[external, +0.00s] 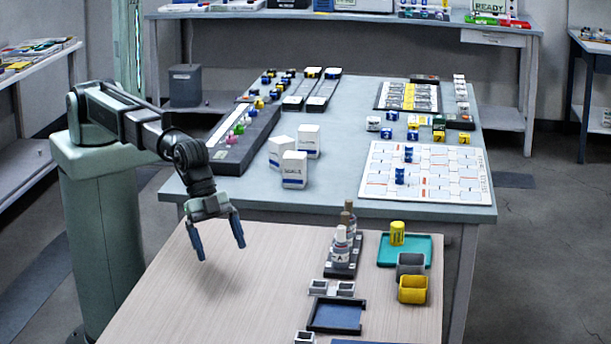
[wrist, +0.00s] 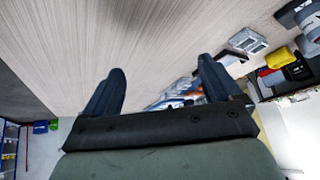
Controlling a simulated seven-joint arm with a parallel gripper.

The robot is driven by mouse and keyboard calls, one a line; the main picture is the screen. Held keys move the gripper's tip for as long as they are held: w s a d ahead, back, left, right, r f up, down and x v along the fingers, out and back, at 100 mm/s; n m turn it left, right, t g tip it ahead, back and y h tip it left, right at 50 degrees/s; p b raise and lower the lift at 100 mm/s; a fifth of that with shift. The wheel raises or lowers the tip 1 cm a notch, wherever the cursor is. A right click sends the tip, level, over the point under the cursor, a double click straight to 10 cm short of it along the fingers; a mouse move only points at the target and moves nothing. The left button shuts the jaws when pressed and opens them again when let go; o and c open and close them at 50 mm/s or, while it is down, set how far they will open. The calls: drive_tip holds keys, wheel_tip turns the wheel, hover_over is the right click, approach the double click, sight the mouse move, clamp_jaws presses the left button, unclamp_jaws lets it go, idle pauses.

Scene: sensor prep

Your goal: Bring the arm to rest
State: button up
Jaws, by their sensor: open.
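My gripper (external: 220,240) hangs from my bent arm above the left part of the wooden table (external: 200,300), with its fingers pointing down. The two dark blue fingers are apart with nothing between them. In the wrist view my gripper (wrist: 160,90) shows the same spread fingers, with the pale wood surface beyond them. The gripper touches nothing that I can see.
Bottles (external: 341,245) on a dark rack, a teal tray (external: 405,250), a yellow bin (external: 413,290), a grey bin (external: 410,264) and a dark blue-lined tray (external: 337,315) stand at the table's right. White boxes (external: 294,170) stand on the grey bench behind. The wooden table's left part is clear.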

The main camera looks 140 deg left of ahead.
drive_tip(key=shift+t+h, duration=0.5)
drive_tip(key=shift+h, duration=0.1)
drive_tip(key=d, duration=0.4)
drive_tip(key=w+d+f, duration=0.1)
drive_tip(key=d, duration=0.4)
drive_tip(key=w+d+f, duration=0.1)
drive_tip(key=d, duration=0.3)
drive_tip(key=shift+w+d, duration=0.1)
drive_tip(key=shift+d, duration=0.3)
drive_tip(key=s+d+f+h, duration=0.1)
drive_tip(key=d+f+h, duration=0.1)
drive_tip(key=d, duration=1.4)
drive_tip(key=s+d+f, duration=0.4)
drive_tip(key=d+f, duration=0.2)
drive_tip(key=d, duration=0.1)
drive_tip(key=s+a+f+g+y, duration=0.3)
drive_tip(key=s+a+f+g, duration=0.3)
drive_tip(key=s+a+f, duration=1.75)
drive_tip(key=s+a+f+g, duration=0.2)
drive_tip(key=s+a, duration=0.2)
drive_tip(key=s, duration=0.6)
drive_tip(key=s+a+f+n+g, duration=0.1)
drive_tip(key=s+a+f+g, duration=0.2)
drive_tip(key=s, duration=0.8)
drive_tip(key=s+a+f+g, duration=0.3)
drive_tip(key=s+a, duration=0.2)
drive_tip(key=s, duration=0.6)
drive_tip(key=shift+a+f+n, duration=0.2)
drive_tip(key=shift+a+n, duration=0.1)
drive_tip(key=shift+n, duration=0.1)
